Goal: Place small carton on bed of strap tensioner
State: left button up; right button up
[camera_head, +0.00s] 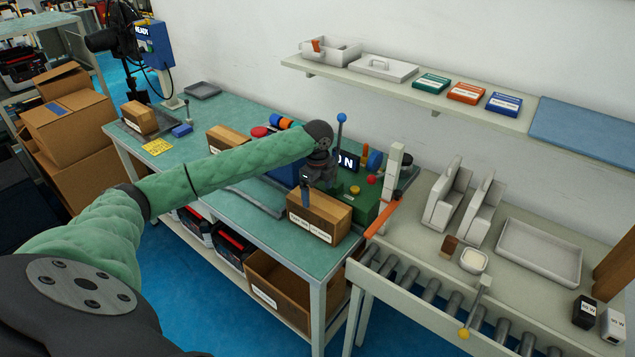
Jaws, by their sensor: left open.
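A small brown carton (322,217) with a white label sits at the front edge of the bench, against the green strap tensioner (365,205). The tensioner has a blue-knobbed lever, a dark "ON" display and red and yellow buttons. My left gripper (306,190) is open and points down at the carton's top, its fingers at or just over the far left part. Whether they touch it cannot be told. My arm and the carton hide much of the tensioner's bed, so I cannot tell whether the carton rests on it. My right gripper is not in view.
Two more cartons stand farther left on the green bench (190,158), one (228,138) behind my arm and one (140,117) at the far end. A roller conveyor (425,290) and a table with white trays lie right. A wall shelf (420,95) runs above.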

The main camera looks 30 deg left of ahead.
pick_arm(q)
notch_tip(320, 180, up, 5)
jog(key=shift+r+b, duration=0.15)
jog(key=shift+b, duration=0.5)
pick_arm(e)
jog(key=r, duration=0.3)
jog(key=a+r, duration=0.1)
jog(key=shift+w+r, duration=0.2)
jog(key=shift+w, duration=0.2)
